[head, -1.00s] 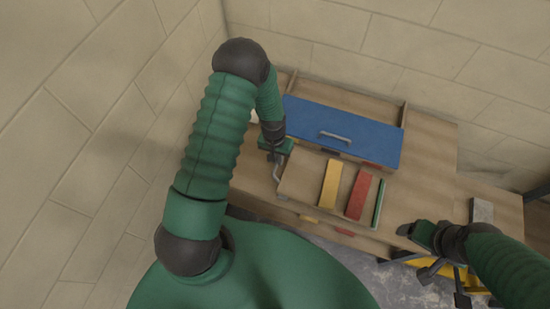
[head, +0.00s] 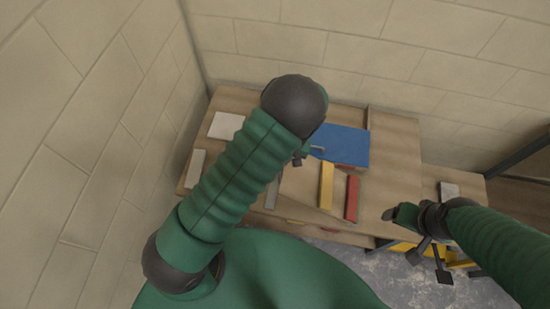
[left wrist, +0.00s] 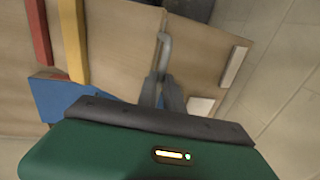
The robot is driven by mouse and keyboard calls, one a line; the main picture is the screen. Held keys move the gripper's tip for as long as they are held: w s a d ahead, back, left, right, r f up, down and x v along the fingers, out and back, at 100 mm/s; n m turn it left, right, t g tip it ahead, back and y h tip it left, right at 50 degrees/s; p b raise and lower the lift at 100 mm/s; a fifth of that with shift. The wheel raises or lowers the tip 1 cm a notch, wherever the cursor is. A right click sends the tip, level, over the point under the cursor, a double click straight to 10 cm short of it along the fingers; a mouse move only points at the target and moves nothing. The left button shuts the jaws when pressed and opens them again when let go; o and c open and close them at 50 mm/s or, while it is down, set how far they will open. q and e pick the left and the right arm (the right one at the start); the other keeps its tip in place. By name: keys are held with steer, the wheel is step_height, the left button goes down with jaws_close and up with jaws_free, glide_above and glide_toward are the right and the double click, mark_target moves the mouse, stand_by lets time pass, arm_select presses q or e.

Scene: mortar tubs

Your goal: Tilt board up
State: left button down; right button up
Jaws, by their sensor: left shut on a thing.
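My left gripper (left wrist: 162,88) is shut on a bent grey handle (left wrist: 165,45) beside a wooden board (left wrist: 120,50). In the head view the left gripper (head: 298,160) is partly hidden behind my left arm. The board (head: 300,186) carries a yellow bar (head: 326,185) and a red bar (head: 352,198). I cannot tell how far the board is tilted. A blue panel (head: 345,143) lies behind it, and its corner shows in the left wrist view (left wrist: 55,98).
A pale slab (head: 226,125) and a grey block (head: 195,168) lie on the wooden table at the left. Another grey block (head: 448,189) is at the right. Walls close in the left and back. Grey floor (head: 340,262) shows in front.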

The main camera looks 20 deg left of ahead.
arm_select(q)
steer(key=shift+w+d+r+p, duration=0.15)
steer(key=shift+d+r, duration=0.2)
steer(key=shift+d, duration=0.15)
steer(key=shift+w+d+r+p, duration=0.1)
steer(key=shift+d+r+p, duration=0.05)
steer(key=shift+d+r, duration=0.3)
steer(key=shift+w+d+f, duration=0.1)
steer(key=shift+w, duration=0.05)
arm_select(e)
steer(key=shift+w+a+r, duration=0.1)
steer(key=shift+a+r, duration=0.25)
steer(key=shift+r, duration=0.15)
arm_select(q)
steer(key=shift+d, duration=0.1)
steer(key=c, duration=1.8)
jaws_free()
steer(key=shift+o, duration=1.2)
steer(key=shift+d, duration=0.15)
steer(key=shift+o, duration=0.4)
steer(key=shift+d, duration=0.25)
steer(key=shift+a, duration=0.55)
arm_select(e)
steer(key=shift+w+d+f, duration=0.1)
steer(key=shift+w+d, duration=0.05)
steer(key=shift+d, duration=0.35)
